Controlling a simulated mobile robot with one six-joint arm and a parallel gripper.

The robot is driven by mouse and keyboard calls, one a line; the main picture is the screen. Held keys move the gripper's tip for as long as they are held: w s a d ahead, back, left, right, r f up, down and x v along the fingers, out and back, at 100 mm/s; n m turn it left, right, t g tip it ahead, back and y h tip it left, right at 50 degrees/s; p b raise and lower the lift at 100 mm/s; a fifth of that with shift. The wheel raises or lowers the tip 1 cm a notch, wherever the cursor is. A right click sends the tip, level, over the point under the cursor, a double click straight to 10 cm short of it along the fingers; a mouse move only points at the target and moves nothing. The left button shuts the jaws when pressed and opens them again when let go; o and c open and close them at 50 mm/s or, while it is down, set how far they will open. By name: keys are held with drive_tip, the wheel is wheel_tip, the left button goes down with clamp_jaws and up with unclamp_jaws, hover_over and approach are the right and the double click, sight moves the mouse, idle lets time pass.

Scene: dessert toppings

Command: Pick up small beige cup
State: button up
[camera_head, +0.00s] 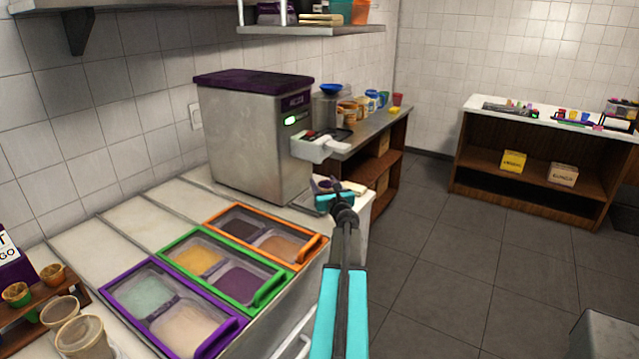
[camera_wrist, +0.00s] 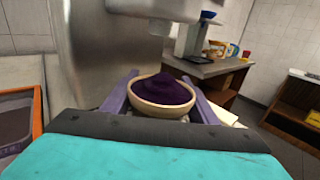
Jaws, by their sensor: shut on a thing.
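A small beige cup (camera_wrist: 160,109) filled with a dark purple heap sits between the two purple fingers of my gripper (camera_wrist: 160,103) in the wrist view. The fingers touch it on both sides, and it is upright. In the head view my gripper (camera_head: 326,184) is in front of the steel dispenser machine, at the end of my teal and black arm. The cup is mostly hidden there, and I cannot make it out clearly.
The dispenser machine (camera_head: 255,140) with a purple lid stands behind my gripper. Framed topping bins in orange (camera_head: 307,250), green (camera_head: 165,262) and purple (camera_head: 118,290) lie left of my arm. Larger beige cups (camera_head: 84,338) stand at the lower left.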

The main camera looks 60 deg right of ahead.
drive_tip(key=b+v, duration=0.1)
drive_tip(key=v, duration=0.7)
drive_tip(key=shift+s+d+r, duration=0.3)
drive_tip(key=shift+d+r, duration=0.1)
drive_tip(key=shift+d, duration=0.05)
drive_tip(key=shift+r, duration=0.1)
